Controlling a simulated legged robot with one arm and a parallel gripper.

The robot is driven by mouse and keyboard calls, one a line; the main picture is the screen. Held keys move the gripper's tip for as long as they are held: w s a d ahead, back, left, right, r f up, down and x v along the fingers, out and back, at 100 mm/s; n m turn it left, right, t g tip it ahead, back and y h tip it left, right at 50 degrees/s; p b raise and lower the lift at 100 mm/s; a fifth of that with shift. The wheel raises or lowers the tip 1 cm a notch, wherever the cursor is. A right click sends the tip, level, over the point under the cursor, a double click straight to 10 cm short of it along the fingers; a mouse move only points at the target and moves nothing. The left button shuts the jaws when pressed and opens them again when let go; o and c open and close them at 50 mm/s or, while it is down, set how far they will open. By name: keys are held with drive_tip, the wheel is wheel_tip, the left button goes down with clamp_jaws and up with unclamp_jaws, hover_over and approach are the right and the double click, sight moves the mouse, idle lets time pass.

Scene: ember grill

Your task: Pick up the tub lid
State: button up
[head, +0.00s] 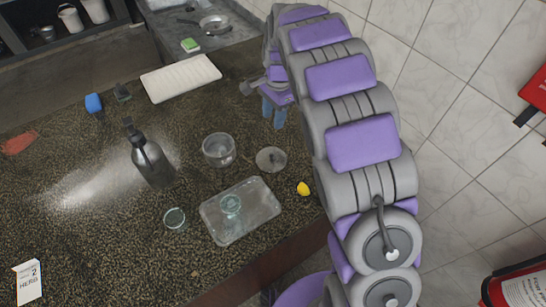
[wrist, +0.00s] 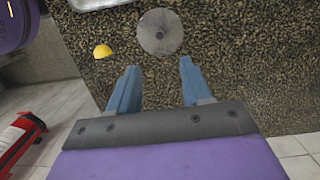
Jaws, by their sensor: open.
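The tub lid appears to be a flat, round, translucent grey disc (head: 271,160) lying on the speckled counter. It also shows in the wrist view, top centre (wrist: 160,45), with a small mark at its middle. A clear round tub (head: 219,151) stands just left of it in the head view. My gripper (head: 273,115) is above and behind the disc in the head view, its blue fingers pointing down. In the wrist view my gripper (wrist: 155,80) is open and empty, and the disc lies beyond the fingertips, apart from them.
A yellow lemon-like piece (head: 303,188) lies near the counter edge, also in the wrist view (wrist: 102,51). A clear tray (head: 262,223) holds a small glass piece; a glass ring (head: 174,218) lies beside it. A dark spray bottle (head: 152,163) stands left. A tiled wall (head: 455,130) is right.

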drive_tip(key=b, duration=0.1)
approach(270, 155)
drive_tip(key=f, duration=0.3)
drive_tip(key=shift+w+d+f+b, duration=0.1)
drive_tip(key=shift+d+f+b, duration=0.1)
drive_tip(key=shift+f+b, duration=0.2)
drive_tip(key=shift+d+f, duration=0.1)
drive_tip(key=shift+d, duration=0.2)
drive_tip(key=shift+f, duration=0.3)
drive_tip(key=f, duration=0.1)
drive_tip(key=a+f, duration=0.1)
drive_tip(key=f, duration=0.1)
drive_tip(key=f+b, duration=0.1)
drive_tip(key=shift+s+a+f, duration=0.2)
drive_tip(key=shift+s+a, duration=0.15)
drive_tip(key=shift+s, duration=0.05)
drive_tip(key=shift+a, duration=0.15)
drive_tip(key=shift+d, duration=0.25)
drive_tip(key=shift+c, duration=0.3)
drive_tip(key=shift+d+r, duration=0.1)
drive_tip(key=shift+d, duration=0.3)
drive_tip(key=shift+c, duration=1.4)
drive_tip(key=c, duration=0.3)
drive_tip(key=shift+a, duration=0.4)
clamp_jaws()
